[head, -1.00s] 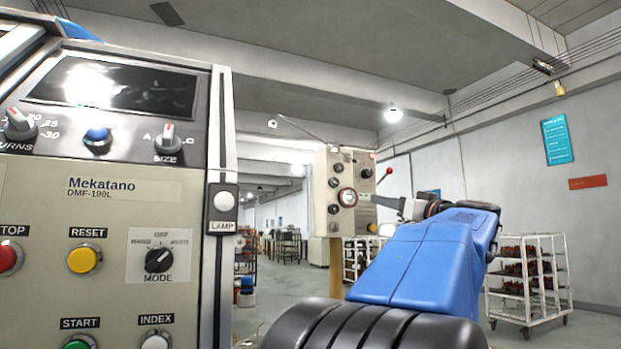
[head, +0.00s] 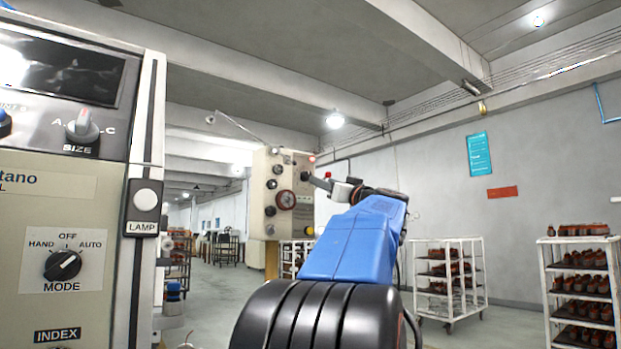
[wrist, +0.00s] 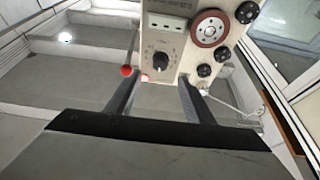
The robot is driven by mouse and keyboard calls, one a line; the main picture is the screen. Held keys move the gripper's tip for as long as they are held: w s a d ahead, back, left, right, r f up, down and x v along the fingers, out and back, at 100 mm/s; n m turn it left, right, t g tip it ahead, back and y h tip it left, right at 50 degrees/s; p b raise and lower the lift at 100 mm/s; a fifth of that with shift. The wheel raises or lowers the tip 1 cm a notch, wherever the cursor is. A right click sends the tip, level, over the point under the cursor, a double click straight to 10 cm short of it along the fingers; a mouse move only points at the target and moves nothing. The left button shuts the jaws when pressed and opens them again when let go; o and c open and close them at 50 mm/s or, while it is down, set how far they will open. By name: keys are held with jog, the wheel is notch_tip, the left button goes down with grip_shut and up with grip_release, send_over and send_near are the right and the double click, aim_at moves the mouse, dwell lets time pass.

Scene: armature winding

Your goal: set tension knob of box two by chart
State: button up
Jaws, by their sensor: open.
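A beige tension box (head: 263,165) stands on a post at mid-picture in the head view. Its face carries several dark round knobs and a red-rimmed disc (head: 286,199). In the wrist view the box (wrist: 195,70) fills the top middle, with its red disc (wrist: 208,28) at the right. A black knob with a printed scale (wrist: 161,61) lies just beyond my gripper (wrist: 160,84). My gripper is open, its two fingers apart and empty near the box's edge. In the head view my gripper (head: 310,179) is at the box's upper right. The knob's setting is too small to read.
The winding machine panel (head: 75,205) stands close at the left. A red-balled lever (wrist: 126,71) sticks out beside the box, near the left finger. White racks (head: 447,280) stand at the right. A teal poster (head: 479,155) hangs on the wall, its text unreadable. Some floor is clear.

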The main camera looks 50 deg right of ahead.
aim_at(309, 175)
jog(key=x, duration=0.9)
jog(key=c, duration=1)
